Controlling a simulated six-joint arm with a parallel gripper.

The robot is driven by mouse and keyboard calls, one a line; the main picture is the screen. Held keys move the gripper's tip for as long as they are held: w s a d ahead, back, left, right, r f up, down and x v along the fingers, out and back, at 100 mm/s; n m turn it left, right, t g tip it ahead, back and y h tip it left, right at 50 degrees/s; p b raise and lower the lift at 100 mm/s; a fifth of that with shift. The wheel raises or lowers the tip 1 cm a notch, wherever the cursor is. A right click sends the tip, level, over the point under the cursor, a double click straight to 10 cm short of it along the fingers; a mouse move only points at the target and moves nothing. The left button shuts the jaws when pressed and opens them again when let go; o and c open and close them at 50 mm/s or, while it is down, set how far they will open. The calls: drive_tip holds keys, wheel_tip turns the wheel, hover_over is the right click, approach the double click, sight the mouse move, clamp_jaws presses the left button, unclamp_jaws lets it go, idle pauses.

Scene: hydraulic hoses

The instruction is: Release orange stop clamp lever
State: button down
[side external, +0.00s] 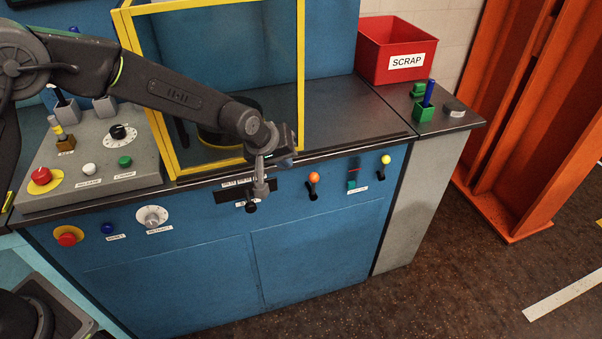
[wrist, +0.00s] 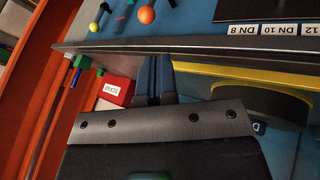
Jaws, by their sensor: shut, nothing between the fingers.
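The orange-knobbed lever (side external: 314,178) is on the blue front panel, right of the middle, on a dark mount. Its round orange knob (wrist: 147,15) shows at the top of the wrist view. My gripper (side external: 288,161) is at the bench's front edge, up and left of the lever and apart from it. In the wrist view its two dark blue fingers (wrist: 158,62) are close together, with nothing seen between them. My wrist partly hides the fingers in the side view. No label naming the clamp is readable.
A yellow-knobbed lever (side external: 385,160) and a green part (side external: 351,185) sit right of the orange knob. A black knob (side external: 251,208) is to its left. The yellow-framed guard (side external: 301,70) rises behind my wrist. A red scrap bin (side external: 385,60) stands at the back right.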

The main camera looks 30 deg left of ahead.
drive_tip(key=x, duration=1)
